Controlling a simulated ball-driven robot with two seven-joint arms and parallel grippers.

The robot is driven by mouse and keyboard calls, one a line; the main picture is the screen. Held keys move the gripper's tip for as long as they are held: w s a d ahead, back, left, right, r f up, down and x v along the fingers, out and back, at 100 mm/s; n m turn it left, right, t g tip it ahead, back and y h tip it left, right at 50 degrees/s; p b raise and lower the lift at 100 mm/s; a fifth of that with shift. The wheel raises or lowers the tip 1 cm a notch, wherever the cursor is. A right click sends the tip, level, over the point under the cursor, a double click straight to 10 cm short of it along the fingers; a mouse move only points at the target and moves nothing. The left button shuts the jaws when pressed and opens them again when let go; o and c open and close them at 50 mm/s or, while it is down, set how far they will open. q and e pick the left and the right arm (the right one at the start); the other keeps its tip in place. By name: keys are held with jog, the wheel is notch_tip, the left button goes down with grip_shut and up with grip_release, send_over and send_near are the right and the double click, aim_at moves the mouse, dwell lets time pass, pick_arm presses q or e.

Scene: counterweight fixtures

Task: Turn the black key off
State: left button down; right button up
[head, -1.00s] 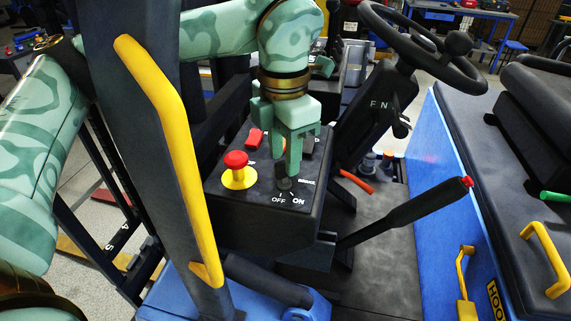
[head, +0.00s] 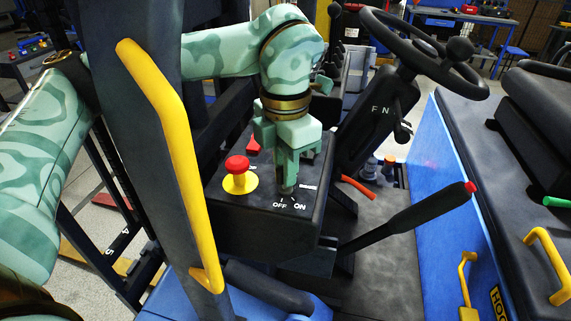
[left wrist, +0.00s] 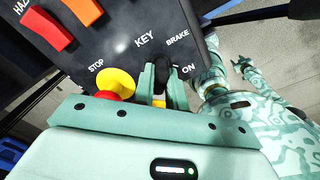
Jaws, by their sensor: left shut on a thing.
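The black key (left wrist: 161,72) stands in the dark control panel (left wrist: 112,45), below the KEY label in the left wrist view. My left gripper (head: 287,184) points down at the panel, and its fingers (left wrist: 161,84) are shut around the key from both sides. In the head view the fingers hide most of the key, just above the OFF and ON labels (head: 289,206). I cannot tell which label the key points to. In the left wrist view, what looks like my right gripper (left wrist: 243,65) is small at the right; its jaws are unclear.
A red stop button on a yellow base (head: 238,176) stands close left of my fingers. A red switch (head: 253,146) is behind it. A yellow grab handle (head: 175,150) on a dark post is nearer. The steering wheel (head: 422,60) and a black lever (head: 410,222) are to the right.

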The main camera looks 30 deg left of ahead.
pick_arm(q)
jog(key=n+p, duration=0.1)
jog(key=n, duration=0.3)
jog(key=shift+r, duration=0.1)
jog(key=shift+n, duration=2.3)
jog(key=shift+w, duration=0.1)
jog(key=c, duration=1.4)
grip_release()
jog(key=shift+c, duration=0.2)
notch_tip(320, 180, up, 16)
jog(key=p, duration=0.3)
jog(key=shift+r, duration=0.15)
